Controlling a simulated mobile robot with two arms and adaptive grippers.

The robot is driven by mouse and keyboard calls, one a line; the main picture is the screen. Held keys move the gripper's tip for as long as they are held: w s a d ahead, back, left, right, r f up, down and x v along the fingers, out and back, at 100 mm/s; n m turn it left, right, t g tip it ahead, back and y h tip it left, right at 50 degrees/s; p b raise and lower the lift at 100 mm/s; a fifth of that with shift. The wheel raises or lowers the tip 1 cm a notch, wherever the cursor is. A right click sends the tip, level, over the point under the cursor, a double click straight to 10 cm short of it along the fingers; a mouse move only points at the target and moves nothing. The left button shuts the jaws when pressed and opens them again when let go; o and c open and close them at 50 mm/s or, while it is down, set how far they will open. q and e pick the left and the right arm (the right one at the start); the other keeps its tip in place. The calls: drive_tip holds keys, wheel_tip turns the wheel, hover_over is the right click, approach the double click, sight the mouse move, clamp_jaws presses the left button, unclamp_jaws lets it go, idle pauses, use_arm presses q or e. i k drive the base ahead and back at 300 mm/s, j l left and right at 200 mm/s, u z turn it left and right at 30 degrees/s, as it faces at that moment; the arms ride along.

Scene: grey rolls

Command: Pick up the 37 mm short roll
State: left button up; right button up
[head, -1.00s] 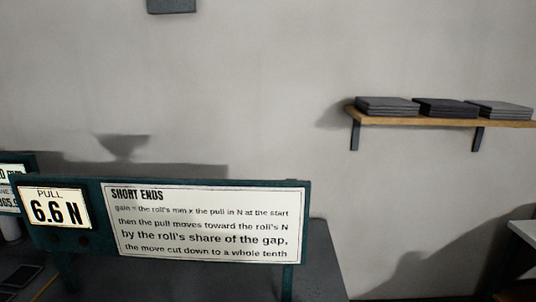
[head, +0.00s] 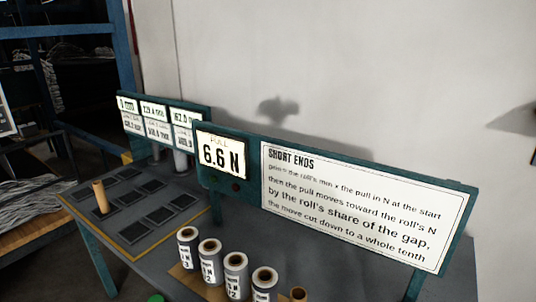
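Several short grey rolls stand upright in a row at the bottom of the head view. From left to right I see the first roll (head: 188,257), the second roll (head: 211,269), the third roll (head: 236,284) and the fourth roll (head: 264,295), cut by the lower edge. Each has a white label with dark print, too small or cut off to read fully, so I cannot tell which is the 37 mm one. A brown tube end (head: 299,295) shows to their right. Neither gripper is in view.
A PULL display (head: 221,153) reads 6.6 N beside a SHORT ENDS board (head: 362,207) behind the rolls. Smaller displays (head: 158,131) stand further back. A brown tube (head: 101,198) stands among dark square pads (head: 160,215) on the grey table (head: 115,240). Shelving (head: 124,60) is at left.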

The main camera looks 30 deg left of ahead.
sight(99, 191)
drive_tip(key=u, duration=2.15)
drive_tip(key=i+j+u, duration=0.15)
drive_tip(key=i+j, duration=0.1)
drive_tip(key=j, duration=0.05)
